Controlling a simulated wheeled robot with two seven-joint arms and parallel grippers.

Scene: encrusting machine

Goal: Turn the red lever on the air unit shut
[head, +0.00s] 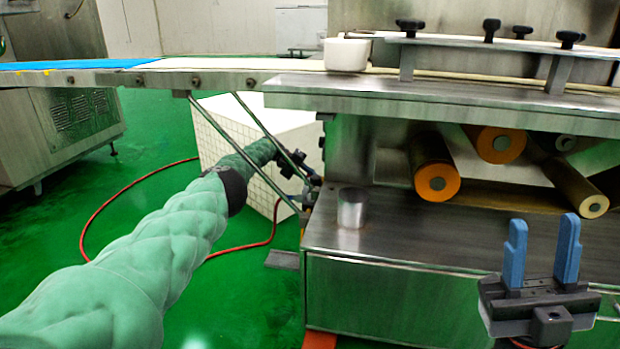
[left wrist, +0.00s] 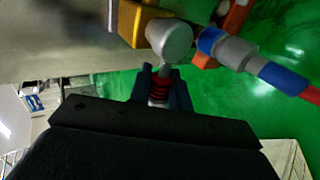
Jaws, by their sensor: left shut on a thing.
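The air unit shows in the left wrist view as a yellow block (left wrist: 140,24) with a round grey part (left wrist: 170,39) at its front. The red lever (left wrist: 158,88) is a ribbed red piece below the round grey part. My left gripper (left wrist: 160,75) is shut on the red lever, with a dark finger on each side. In the head view, my left arm reaches to the machine's left end, where struts and dark parts partly hide the gripper and the unit. My right gripper (head: 542,250) is open and empty, with blue fingers upright, in front of the machine's lower cabinet.
A red hose (left wrist: 285,78) with a blue fitting (left wrist: 210,40) joins the unit at the right. Thin metal struts (head: 262,150) slope down near my left arm. A white box (head: 225,125) stands behind. A metal cup (head: 351,208) sits on the cabinet ledge. Green floor is open at left.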

